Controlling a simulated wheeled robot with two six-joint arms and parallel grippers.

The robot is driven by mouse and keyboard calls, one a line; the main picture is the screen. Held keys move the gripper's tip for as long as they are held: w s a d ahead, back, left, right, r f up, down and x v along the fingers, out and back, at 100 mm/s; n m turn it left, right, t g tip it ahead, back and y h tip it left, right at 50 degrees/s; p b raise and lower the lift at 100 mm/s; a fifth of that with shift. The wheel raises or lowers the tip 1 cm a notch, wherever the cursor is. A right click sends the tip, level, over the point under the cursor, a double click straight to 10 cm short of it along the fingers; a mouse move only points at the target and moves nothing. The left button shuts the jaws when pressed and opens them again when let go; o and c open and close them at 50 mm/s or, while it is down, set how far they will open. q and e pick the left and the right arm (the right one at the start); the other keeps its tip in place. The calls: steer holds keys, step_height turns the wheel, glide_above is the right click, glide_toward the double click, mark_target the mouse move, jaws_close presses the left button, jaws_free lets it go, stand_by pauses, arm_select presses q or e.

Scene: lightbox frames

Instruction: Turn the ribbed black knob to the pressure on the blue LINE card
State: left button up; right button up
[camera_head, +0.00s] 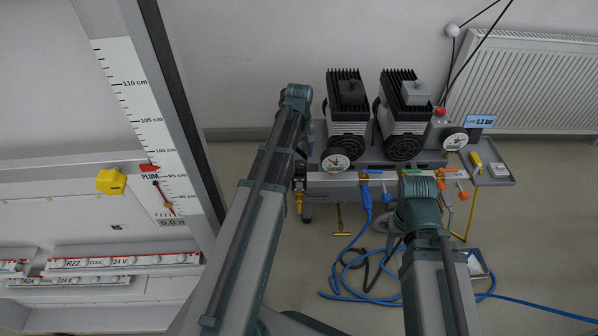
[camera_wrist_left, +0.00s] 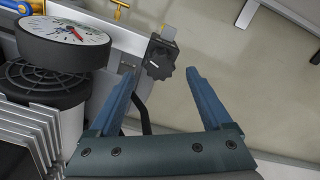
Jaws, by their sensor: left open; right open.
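The ribbed black knob (camera_wrist_left: 158,60) shows in the left wrist view, with a short pale mark on its face, on a bracket at the end of a metal rail. My left gripper (camera_wrist_left: 161,72) is open, its blue fingers on either side of the knob's near edge; contact cannot be told. A round gauge (camera_wrist_left: 66,40) with a red needle stands to the left; its figures are too small to read. In the head view the blue LINE card (camera_head: 480,121) reads 5.5 bar. My right arm is visible there, but its gripper is hidden.
Two black-finned compressors (camera_head: 347,110) stand behind a row of coloured valves (camera_head: 410,173). A second gauge (camera_head: 455,142) is near the card. Blue hose (camera_head: 350,270) loops on the floor. A white rack with a ruler (camera_head: 140,110) stands at left.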

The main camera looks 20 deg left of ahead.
mark_target(299, 164)
arm_select(q)
step_height(299, 164, down, 5)
steer(key=b, duration=0.3)
steer(key=shift+r+b, duration=0.1)
steer(key=shift+b, duration=0.3)
jaws_close()
